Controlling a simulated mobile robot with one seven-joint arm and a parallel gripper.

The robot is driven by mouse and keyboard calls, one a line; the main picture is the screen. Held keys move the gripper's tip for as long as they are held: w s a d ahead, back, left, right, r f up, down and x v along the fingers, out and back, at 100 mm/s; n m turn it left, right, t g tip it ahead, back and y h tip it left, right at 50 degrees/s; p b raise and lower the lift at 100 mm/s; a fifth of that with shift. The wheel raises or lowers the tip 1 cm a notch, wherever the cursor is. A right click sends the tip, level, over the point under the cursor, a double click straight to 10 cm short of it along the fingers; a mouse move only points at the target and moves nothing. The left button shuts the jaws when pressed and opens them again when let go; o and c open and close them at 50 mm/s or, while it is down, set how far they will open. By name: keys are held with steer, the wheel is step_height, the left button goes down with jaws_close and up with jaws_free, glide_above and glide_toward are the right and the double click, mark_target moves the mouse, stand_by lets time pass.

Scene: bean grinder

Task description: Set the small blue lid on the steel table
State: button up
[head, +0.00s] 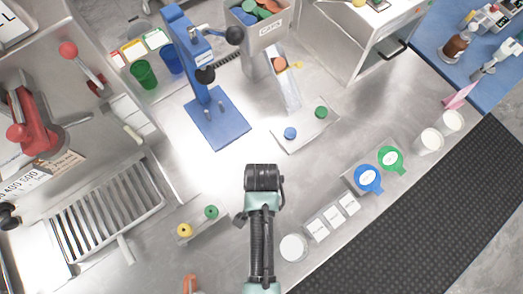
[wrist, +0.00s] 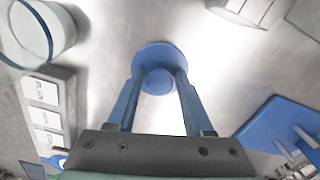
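The small blue lid (wrist: 160,54), a round disc with a short knob, shows in the wrist view between my gripper's two blue fingers. My gripper (wrist: 160,82) is shut on the lid's knob. The steel table (wrist: 110,35) lies beneath it; I cannot tell whether the lid touches the table. In the head view my gripper (head: 262,178) is over the bare middle of the steel table (head: 225,175), and it hides the lid there.
A blue press (head: 220,120) stands beyond my gripper. A plate (head: 307,130) holds small blue and green round pieces. A tray (head: 200,228) with yellow and green lids is at left. A white cup (head: 292,247) and label cards (head: 332,215) are at right.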

steer(key=shift+o, duration=0.8)
step_height(320, 180, up, 12)
steer(key=shift+r, duration=0.2)
stand_by(0.3)
